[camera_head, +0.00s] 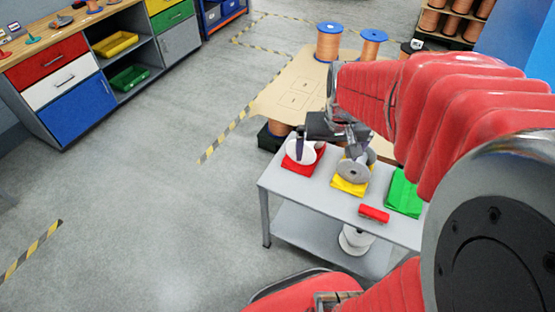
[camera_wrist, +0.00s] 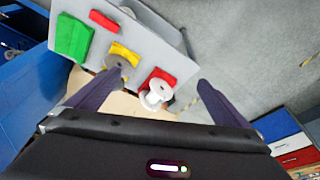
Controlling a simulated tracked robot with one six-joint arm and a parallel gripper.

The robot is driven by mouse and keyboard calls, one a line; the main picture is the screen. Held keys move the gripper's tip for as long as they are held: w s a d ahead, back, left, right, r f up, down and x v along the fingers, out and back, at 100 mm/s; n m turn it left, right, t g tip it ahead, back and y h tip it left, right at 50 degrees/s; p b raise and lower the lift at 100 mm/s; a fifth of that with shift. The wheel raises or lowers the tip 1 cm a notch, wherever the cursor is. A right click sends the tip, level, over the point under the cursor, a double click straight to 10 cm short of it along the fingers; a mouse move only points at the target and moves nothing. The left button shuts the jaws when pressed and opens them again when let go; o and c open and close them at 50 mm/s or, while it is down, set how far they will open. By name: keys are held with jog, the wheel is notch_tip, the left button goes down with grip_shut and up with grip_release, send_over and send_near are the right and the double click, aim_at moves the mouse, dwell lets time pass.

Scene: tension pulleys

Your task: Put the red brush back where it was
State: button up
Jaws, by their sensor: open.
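The red brush (camera_head: 374,214) lies on the grey table (camera_head: 277,185) near its front edge, in front of the yellow and green cloths. It also shows in the wrist view (camera_wrist: 104,21), at the upper left. My gripper (camera_head: 325,147) is open above the back left of the table, by the white pulley (camera_head: 303,155) on the red cloth (camera_head: 301,166). In the wrist view my gripper's dark fingers (camera_wrist: 157,78) are spread wide with nothing gripped between them. The brush is apart from my gripper. My arm hides part of the table's right side.
A grey pulley (camera_head: 352,171) stands on the yellow cloth (camera_head: 349,187); the green cloth (camera_head: 403,195) looks bare. A white spool (camera_head: 355,240) sits on the lower shelf. Behind is a cardboard-coloured surface (camera_head: 290,95) with copper spools (camera_head: 329,43). Open floor (camera_head: 150,220) lies left.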

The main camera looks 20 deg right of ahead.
jog(key=s+a+r+n+t, duration=0.1)
jog(key=s+a+r, duration=0.1)
jog(key=a, duration=0.3)
jog(key=s+a+r+n+t, duration=0.1)
jog(key=s+a+r+n, duration=0.1)
jog(key=a, duration=0.3)
jog(key=s+a+r+n+y, duration=0.1)
jog(key=s+a+r, duration=0.3)
jog(key=a, duration=0.1)
jog(key=shift+t, duration=0.4)
jog(key=shift+s+a, duration=0.1)
jog(key=shift+c, duration=0.6)
